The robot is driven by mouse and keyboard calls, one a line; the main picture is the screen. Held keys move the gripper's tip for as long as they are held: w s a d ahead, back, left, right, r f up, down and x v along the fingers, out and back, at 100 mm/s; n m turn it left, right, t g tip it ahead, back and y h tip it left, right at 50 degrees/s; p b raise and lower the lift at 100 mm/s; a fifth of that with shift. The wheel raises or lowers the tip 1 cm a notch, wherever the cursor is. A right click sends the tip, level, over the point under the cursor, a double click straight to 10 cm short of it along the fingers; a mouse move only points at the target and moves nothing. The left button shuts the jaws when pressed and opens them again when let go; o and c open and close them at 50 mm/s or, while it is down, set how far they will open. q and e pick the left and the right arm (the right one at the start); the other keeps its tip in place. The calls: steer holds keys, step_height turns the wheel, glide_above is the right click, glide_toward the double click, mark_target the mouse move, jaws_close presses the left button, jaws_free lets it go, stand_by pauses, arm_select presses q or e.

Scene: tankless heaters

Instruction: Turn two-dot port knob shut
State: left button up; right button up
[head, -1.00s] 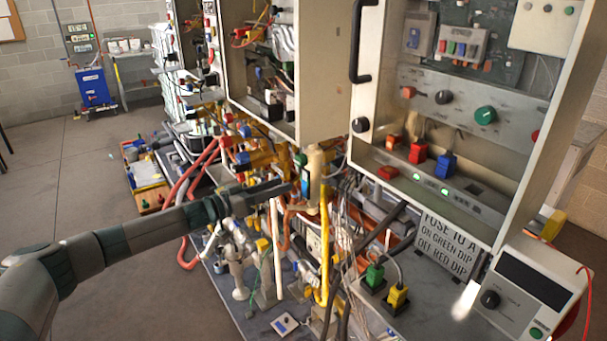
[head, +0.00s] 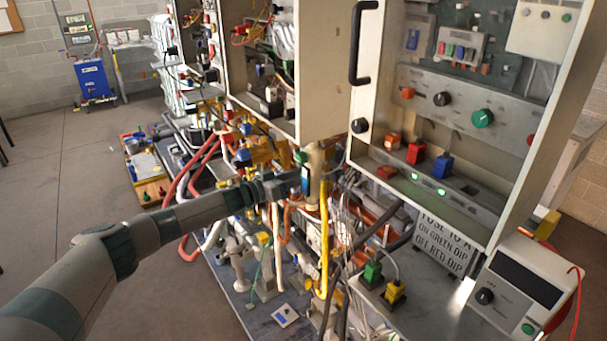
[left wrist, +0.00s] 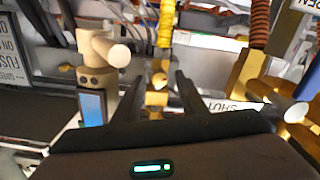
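In the left wrist view a beige fitting stands left of my fingers. It has two dark dots on its body (left wrist: 97,78), a round beige knob (left wrist: 118,55) sticking out toward the right, and a blue panel below. In the head view a beige upright fitting (head: 316,160) with a blue panel stands at the end of my left arm. My left gripper (left wrist: 160,78) is open, with nothing held between its fingers. The knob is outside the fingers, up and left of them. In the head view my fingertips are hard to make out. My right gripper is not in view.
A brass fitting (left wrist: 158,80) shows beyond the finger gap. A larger brass valve (left wrist: 250,80) with a pale knob (left wrist: 295,112) and a SHUT label (left wrist: 245,105) lies to the right. Hoses, a yellow pipe (head: 324,250) and an open cabinet (head: 365,60) crowd the area.

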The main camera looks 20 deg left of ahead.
arm_select(q)
steer(key=shift+c, duration=0.6)
jaws_close()
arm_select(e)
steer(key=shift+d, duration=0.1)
arm_select(q)
steer(key=shift+m, duration=0.5)
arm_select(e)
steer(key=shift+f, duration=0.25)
arm_select(q)
steer(key=m+b, duration=0.3)
steer(key=m, duration=0.7)
steer(key=m+b, duration=0.4)
steer(key=m, duration=0.5)
steer(key=shift+s+d+f+m+b, duration=0.1)
steer(key=shift+d+m+b, duration=0.05)
steer(key=shift+m+b, duration=0.2)
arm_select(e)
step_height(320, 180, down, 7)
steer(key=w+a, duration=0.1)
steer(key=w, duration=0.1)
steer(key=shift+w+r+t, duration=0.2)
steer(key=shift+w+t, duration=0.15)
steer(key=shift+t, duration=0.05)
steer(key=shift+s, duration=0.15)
